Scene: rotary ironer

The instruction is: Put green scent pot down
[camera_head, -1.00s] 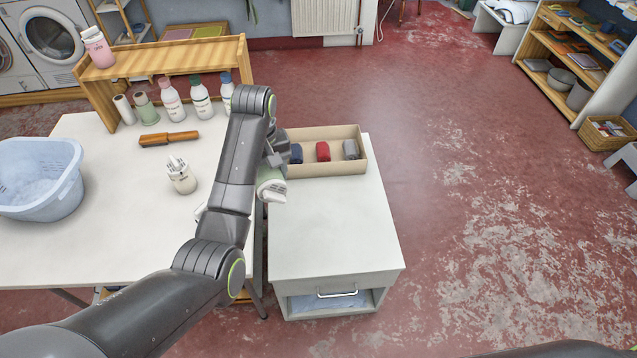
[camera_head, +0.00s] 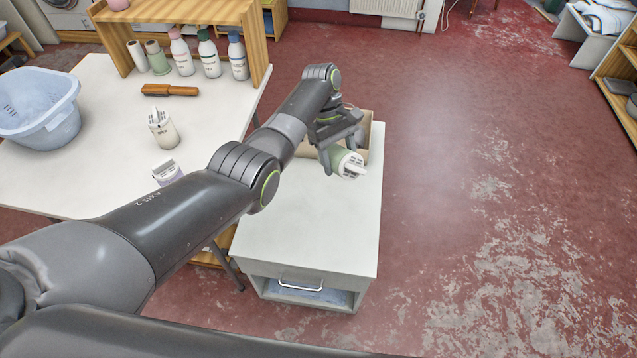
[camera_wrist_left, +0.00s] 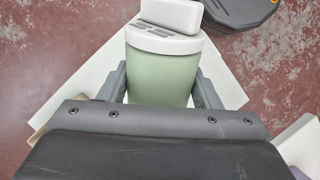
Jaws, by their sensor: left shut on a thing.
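The green scent pot (camera_head: 343,160) is pale green with a white top. My left gripper (camera_head: 334,158) is shut on it and holds it tilted over the white cabinet (camera_head: 310,220), near the cardboard box. In the left wrist view the pot (camera_wrist_left: 162,72) sits between the two fingers (camera_wrist_left: 160,88), its white top pointing away from the palm. Whether its lower end touches anything is hidden. My right gripper is not in view.
The cardboard box (camera_head: 364,132) stands at the cabinet's back, mostly hidden by my left arm. The cabinet top's front is clear. On the table (camera_head: 85,170) at left are a white pot (camera_head: 162,130), a lilac pot (camera_head: 168,173), a brush (camera_head: 170,90) and a blue basin (camera_head: 45,110).

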